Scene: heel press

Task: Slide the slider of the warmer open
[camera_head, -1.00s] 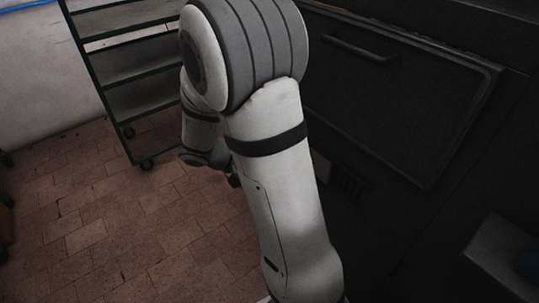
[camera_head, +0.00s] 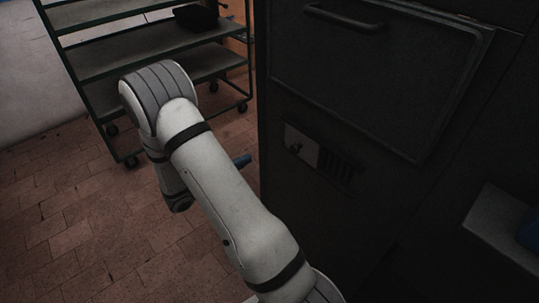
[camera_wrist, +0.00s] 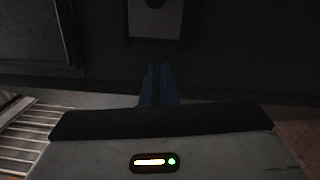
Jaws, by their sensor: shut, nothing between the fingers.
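The warmer (camera_head: 285,200) is a tall dark cabinet with a handled door. Below the door is a pale plate (camera_head: 302,147) with a small dark knob, beside dark vent slots (camera_head: 338,166). I cannot tell which part is the slider. The lower part of a plate with a dark round spot (camera_wrist: 155,22) shows at the top of the wrist view. My gripper (camera_wrist: 158,85) has blue fingers held together, shut and empty, pointing toward the cabinet below that plate, apparently apart from it. In the head view, a blue piece of it (camera_head: 242,160) shows left of the warmer; my arm hides the rest.
A green-framed wheeled rack (camera_head: 95,60) stands behind on the left, with a dark object (camera_head: 196,17) on a shelf. A grey ledge (camera_head: 500,225) juts out at the lower right. Brick-tiled floor (camera_head: 70,225) is clear at the left. Pale slats (camera_wrist: 25,130) show at lower left in the wrist view.

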